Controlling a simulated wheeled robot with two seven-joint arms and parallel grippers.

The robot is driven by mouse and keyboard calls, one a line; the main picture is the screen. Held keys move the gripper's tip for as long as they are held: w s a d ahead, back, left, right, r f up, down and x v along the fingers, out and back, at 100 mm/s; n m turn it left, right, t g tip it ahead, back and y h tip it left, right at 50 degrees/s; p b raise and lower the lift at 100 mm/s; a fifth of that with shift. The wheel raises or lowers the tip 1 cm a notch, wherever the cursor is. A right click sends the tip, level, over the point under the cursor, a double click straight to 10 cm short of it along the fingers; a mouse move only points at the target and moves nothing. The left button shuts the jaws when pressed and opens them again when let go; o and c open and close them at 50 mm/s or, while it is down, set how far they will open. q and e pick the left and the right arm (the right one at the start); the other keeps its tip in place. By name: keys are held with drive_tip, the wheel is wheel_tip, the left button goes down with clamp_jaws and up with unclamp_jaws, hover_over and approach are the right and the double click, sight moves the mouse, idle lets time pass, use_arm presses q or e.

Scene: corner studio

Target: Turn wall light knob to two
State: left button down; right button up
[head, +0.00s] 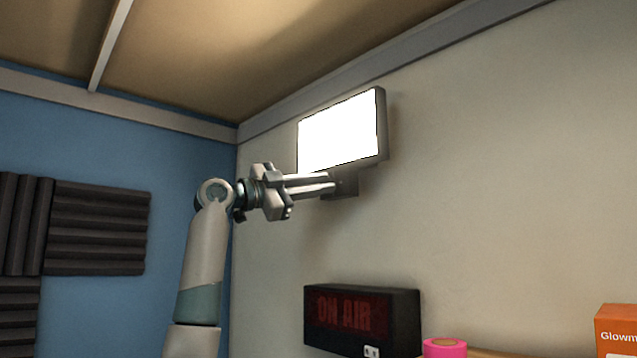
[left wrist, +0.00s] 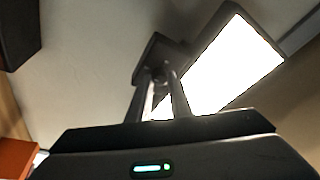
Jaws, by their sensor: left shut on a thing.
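The wall light (head: 340,132) is a bright white panel in a dark frame, mounted high on the pale wall. It also shows in the left wrist view (left wrist: 232,68). A small dark box (head: 345,184) sits under its lower edge; in the left wrist view this box (left wrist: 152,55) is at the far end of my fingers. My left gripper (head: 333,183) reaches it from the left, its fingertips at the front of the box, shut on the knob there. The knob is mostly hidden between the fingertips, and its setting cannot be read. My right gripper is not in view.
A dark "ON AIR" sign (head: 360,320) is on the wall side below the light. A pink roll (head: 445,347) and an orange box (head: 614,330) stand at the lower right. Dark foam panels (head: 97,228) cover part of the blue wall. The wall right of the light is clear.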

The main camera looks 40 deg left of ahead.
use_arm(q)
drive_tip(key=shift+f, duration=0.1)
drive_tip(key=c, duration=1.6)
unclamp_jaws()
drive_tip(key=shift+w, duration=0.1)
drive_tip(key=b+v, duration=0.7)
drive_tip(key=v, duration=1)
drive_tip(key=shift+s+b, duration=0.25)
drive_tip(key=shift+b, duration=0.15)
drive_tip(key=shift+f, duration=0.1)
